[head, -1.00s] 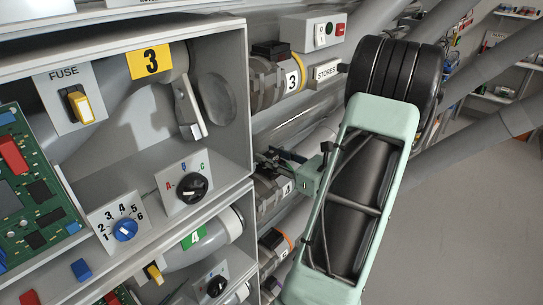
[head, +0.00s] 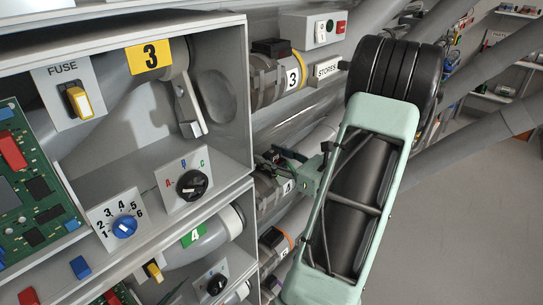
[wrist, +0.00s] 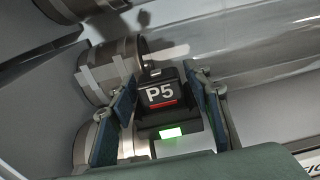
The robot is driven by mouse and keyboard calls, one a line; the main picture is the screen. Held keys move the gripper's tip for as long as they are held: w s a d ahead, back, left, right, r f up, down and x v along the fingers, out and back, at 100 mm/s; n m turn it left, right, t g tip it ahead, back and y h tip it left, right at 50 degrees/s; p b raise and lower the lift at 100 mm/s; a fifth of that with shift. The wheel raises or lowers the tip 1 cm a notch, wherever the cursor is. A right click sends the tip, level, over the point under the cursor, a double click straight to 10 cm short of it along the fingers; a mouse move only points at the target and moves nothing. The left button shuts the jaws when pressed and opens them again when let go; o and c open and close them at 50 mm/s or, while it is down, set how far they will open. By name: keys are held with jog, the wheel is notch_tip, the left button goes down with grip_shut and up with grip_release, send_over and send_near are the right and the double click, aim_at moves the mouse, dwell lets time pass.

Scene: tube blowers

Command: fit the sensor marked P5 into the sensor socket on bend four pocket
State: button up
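The sensor marked P5 (wrist: 160,94), a dark block with white lettering and a red stripe, sits between my gripper's fingers in the wrist view. A dark base with a lit green window (wrist: 172,132) shows just below it. My gripper (wrist: 166,92) has one blue-grey finger close on each side of the sensor. Whether the pads touch it is not clear. In the head view my gripper (head: 284,163) reaches left to the grey pipes beside the cabinet. The sensor and socket are too small or hidden to make out there.
The cabinet (head: 246,110) with panels 3 and 4 stands close left of my gripper. Banded collars (wrist: 108,72) crowd the sensor's left. Open floor (head: 455,225) lies right.

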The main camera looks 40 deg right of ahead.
jog(key=shift+o, duration=0.3)
jog(key=s+d, duration=0.1)
jog(key=s, duration=1.1)
jog(key=shift+r, duration=0.3)
